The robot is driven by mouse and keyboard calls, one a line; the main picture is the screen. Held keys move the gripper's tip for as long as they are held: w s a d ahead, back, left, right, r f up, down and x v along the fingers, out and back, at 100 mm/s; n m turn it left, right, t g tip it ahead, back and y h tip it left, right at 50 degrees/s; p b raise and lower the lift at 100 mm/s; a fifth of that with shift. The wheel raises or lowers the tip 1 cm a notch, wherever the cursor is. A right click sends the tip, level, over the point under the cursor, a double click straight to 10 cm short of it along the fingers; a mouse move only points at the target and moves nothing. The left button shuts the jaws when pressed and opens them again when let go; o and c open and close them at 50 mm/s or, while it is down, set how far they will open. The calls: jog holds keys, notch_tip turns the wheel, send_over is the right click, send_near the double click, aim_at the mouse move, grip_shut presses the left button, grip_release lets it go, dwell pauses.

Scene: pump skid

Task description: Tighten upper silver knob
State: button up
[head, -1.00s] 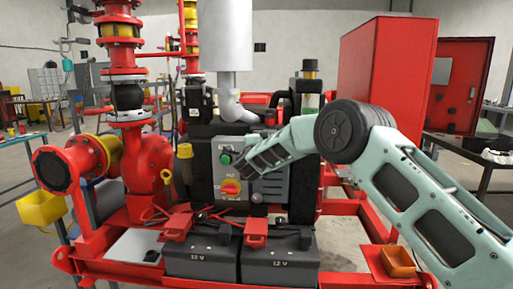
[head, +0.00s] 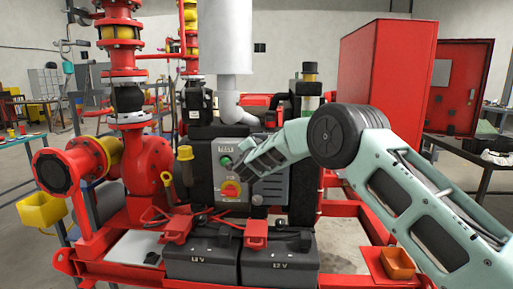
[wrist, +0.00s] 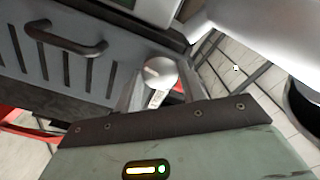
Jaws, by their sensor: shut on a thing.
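The upper silver knob (wrist: 160,72) shows in the wrist view as a round, shiny silver head at the edge of the grey panel. My gripper (wrist: 160,90) has a finger on each side of it and is shut on it. In the head view my gripper (head: 240,170) reaches from the right to the front of the grey control box, and the knob is hidden there. A second small round knob (head: 257,199) sits lower on the box front. Whether the knob has turned cannot be told.
A green button (head: 226,161) and a red-and-yellow rotary switch (head: 230,188) are close beside my gripper. A black handle (wrist: 66,38) stands out from the louvred panel. Two black batteries (head: 202,262) are below, and a tall red cabinet (head: 385,85) stands behind my arm.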

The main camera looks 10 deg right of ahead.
jog(key=shift+a+f, duration=0.1)
jog(key=o, duration=1)
jog(key=shift+c, duration=0.2)
jog(key=b+v, duration=0.4)
jog(key=v, duration=1.3)
jog(key=shift+s+b, duration=0.2)
jog(key=shift+b, duration=0.15)
